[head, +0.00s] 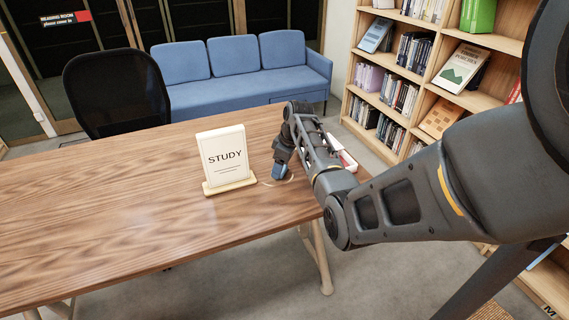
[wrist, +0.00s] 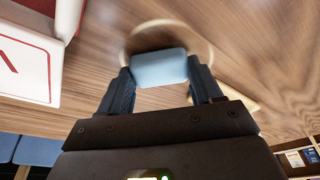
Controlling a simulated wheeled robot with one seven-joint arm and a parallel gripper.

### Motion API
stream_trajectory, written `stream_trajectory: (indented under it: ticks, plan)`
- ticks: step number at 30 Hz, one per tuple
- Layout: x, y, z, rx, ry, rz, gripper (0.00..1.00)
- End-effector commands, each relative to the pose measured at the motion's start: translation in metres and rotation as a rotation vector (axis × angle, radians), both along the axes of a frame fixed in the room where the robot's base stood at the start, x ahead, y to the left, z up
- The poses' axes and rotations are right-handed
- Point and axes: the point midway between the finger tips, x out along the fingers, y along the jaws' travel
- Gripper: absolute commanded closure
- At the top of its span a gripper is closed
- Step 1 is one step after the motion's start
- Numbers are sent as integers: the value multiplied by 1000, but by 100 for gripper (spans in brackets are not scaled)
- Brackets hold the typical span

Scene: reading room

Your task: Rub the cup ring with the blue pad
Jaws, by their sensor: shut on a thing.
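The blue pad (wrist: 159,68) is held between the two fingers of my gripper (wrist: 160,80), which is shut on it. In the head view the pad (head: 279,172) is low at the tabletop, under my gripper (head: 281,160). The cup ring (wrist: 206,46) is a pale round mark on the wooden table, and the pad overlaps its near part in the wrist view. In the head view part of the ring (head: 291,181) shows beside the pad. I cannot tell for sure whether the pad touches the wood.
A white STUDY sign (head: 222,153) on a pale base stands on the table (head: 110,200), left of my gripper. A red and white box (wrist: 30,60) lies close by, partly behind my arm in the head view. A black chair (head: 115,90) stands at the far edge.

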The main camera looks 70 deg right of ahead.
Motion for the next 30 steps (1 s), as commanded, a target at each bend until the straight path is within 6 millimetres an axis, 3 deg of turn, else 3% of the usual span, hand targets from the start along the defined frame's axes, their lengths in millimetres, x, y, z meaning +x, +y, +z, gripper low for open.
stream_trajectory:
  ticks: [30]
  plan:
    - [50,43,-5,1,1,2,60]
